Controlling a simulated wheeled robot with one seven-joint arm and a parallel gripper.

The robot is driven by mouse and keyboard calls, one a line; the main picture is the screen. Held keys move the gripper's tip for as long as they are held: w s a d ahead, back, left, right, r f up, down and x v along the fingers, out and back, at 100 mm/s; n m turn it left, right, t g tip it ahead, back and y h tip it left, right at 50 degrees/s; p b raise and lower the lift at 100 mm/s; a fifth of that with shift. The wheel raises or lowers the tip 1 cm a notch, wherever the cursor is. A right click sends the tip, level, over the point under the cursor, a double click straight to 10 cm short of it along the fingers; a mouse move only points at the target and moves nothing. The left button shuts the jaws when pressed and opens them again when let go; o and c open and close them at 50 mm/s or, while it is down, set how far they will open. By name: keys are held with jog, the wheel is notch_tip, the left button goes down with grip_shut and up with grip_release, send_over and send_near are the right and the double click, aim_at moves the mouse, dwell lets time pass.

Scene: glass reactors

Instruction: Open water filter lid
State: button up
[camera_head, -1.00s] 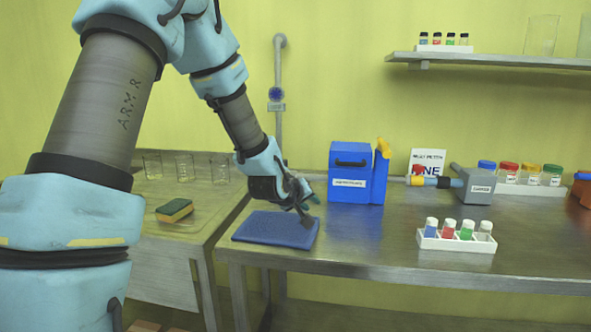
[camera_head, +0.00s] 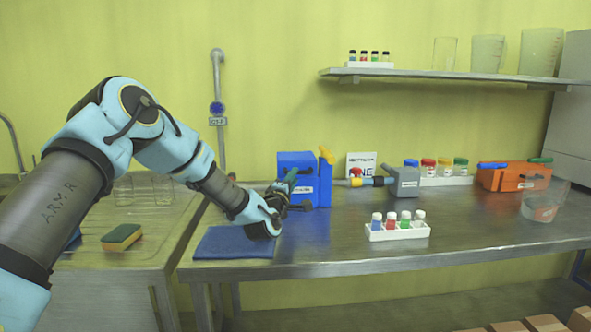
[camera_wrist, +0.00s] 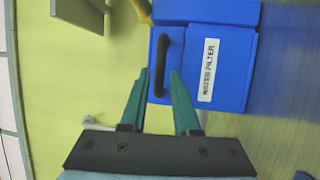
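The water filter (camera_head: 318,190) is a blue box with a yellow tap (camera_head: 326,155), standing on the steel table. Its upper part looks shut in the head view. In the wrist view the blue box (camera_wrist: 225,75) fills the top right, turned sideways, with a label and a black handle (camera_wrist: 161,62) on its front. My gripper (camera_wrist: 161,75) is open, with teal fingers on either side of the near end of the handle. I cannot tell whether they touch it. In the head view my gripper (camera_head: 287,181) is at the filter's front left, partly hiding it.
A blue mat (camera_head: 228,243) lies below my wrist. A white rack (camera_head: 398,233) with colored vials stands right of the filter. A grey device (camera_head: 404,182), an orange box (camera_head: 512,178) and a glass bowl (camera_head: 540,207) stand farther right. The shelf (camera_head: 440,72) hangs above.

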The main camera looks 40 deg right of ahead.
aim_at(297, 166)
jog(key=shift+p+x, duration=0.45)
jog(key=shift+x, duration=1.5)
grip_shut()
